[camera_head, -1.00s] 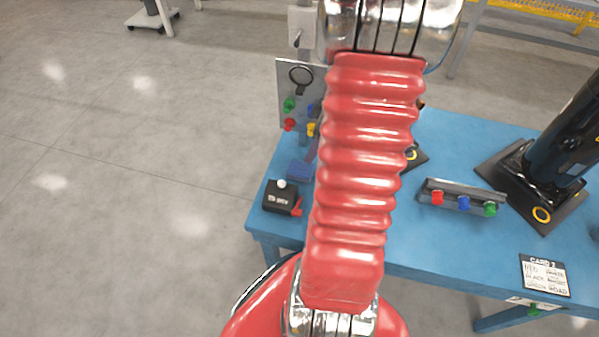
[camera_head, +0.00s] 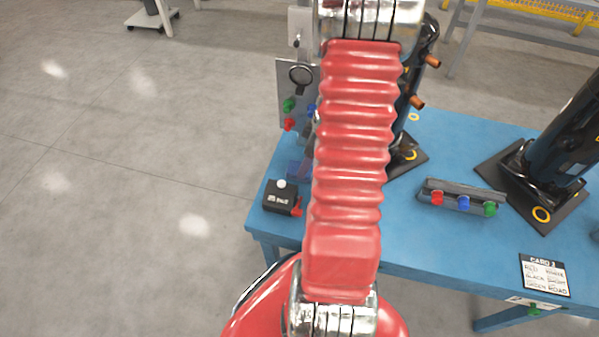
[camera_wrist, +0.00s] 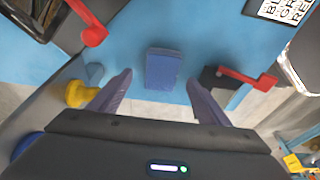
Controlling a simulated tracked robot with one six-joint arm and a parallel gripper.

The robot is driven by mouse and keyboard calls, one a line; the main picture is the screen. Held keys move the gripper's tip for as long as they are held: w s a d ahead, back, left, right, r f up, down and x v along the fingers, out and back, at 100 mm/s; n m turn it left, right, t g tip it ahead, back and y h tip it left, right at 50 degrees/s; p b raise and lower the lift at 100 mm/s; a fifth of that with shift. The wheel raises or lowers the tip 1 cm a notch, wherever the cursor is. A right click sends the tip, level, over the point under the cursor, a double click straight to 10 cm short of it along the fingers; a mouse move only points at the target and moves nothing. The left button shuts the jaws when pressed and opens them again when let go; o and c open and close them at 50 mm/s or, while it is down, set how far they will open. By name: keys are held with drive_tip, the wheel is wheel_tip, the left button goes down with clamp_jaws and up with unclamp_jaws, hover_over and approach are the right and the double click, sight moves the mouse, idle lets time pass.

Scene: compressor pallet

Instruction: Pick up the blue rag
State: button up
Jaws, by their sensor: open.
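The blue rag (camera_wrist: 162,71) is a small dark blue folded block on the lighter blue table (camera_wrist: 205,40) in the wrist view. In the head view the rag (camera_head: 297,169) shows partly, just left of my red arm, behind the black box. My gripper (camera_wrist: 159,78) is open in the wrist view, one finger to either side of the rag, with nothing held between them. The gap in height between fingers and rag is hard to tell. In the head view my arm hides most of the gripper.
A black box with a red lever (camera_head: 280,197) stands close to the rag. A grey panel with coloured knobs (camera_head: 287,95) rises behind it. Black compressors (camera_head: 565,150), a valve rail (camera_head: 461,198) and a card (camera_head: 544,275) are on the right.

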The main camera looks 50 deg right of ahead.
drive_tip(key=shift+x, duration=2.6)
drive_tip(key=shift+s+a, duration=0.1)
drive_tip(key=shift+a, duration=0.05)
drive_tip(key=shift+c, duration=0.3)
drive_tip(key=c, duration=1.2)
drive_tip(key=shift+o, duration=0.2)
drive_tip(key=shift+r, duration=0.1)
wheel_tip(320, 180, up, 10)
